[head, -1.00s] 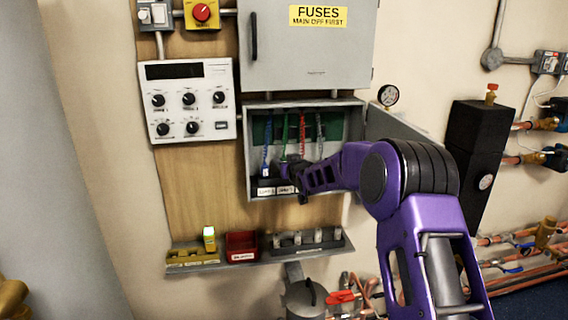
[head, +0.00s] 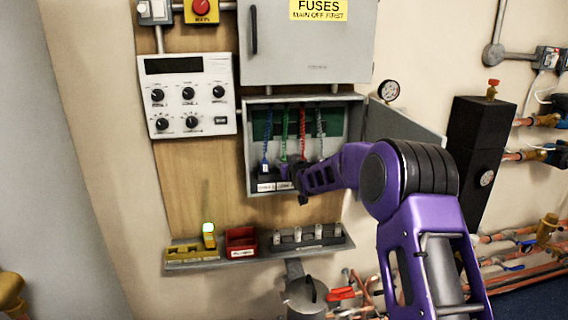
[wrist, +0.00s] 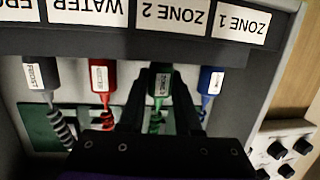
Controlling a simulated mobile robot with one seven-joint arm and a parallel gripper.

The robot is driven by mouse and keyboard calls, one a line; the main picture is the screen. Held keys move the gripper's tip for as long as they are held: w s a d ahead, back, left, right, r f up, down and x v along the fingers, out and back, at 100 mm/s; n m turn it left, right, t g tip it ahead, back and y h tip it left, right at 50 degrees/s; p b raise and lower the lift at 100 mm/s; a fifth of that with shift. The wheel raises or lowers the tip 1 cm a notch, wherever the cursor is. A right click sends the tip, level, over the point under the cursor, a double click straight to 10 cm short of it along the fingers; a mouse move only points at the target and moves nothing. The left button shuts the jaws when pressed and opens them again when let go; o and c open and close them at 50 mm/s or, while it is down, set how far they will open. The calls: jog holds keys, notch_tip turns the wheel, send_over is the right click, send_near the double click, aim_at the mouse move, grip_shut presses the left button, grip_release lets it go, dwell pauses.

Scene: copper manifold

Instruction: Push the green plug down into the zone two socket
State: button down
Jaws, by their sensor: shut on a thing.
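The green plug (wrist: 160,84) is between the two fingers of my gripper (wrist: 161,76) in the wrist view, which looks upside down. My gripper is shut on it. The plug's end is at the dark socket strip (wrist: 155,48), in line with the ZONE 2 label (wrist: 156,18). How deep it sits cannot be told, and the socket mouth is hidden. In the head view my gripper (head: 291,172) reaches into the open grey box, and the green cord (head: 285,130) hangs down to it.
In the wrist view a blue plug (wrist: 209,82) stands close beside one finger, and a red plug (wrist: 102,80) and a grey plug (wrist: 40,74) stand on the other side. The grey box (head: 248,150) has side walls around my gripper. A shelf (head: 260,258) is below.

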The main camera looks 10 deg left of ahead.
jog(key=shift+f, duration=0.15)
jog(key=c, duration=0.5)
grip_release()
jog(key=v, duration=1.7)
jog(key=shift+s, duration=0.25)
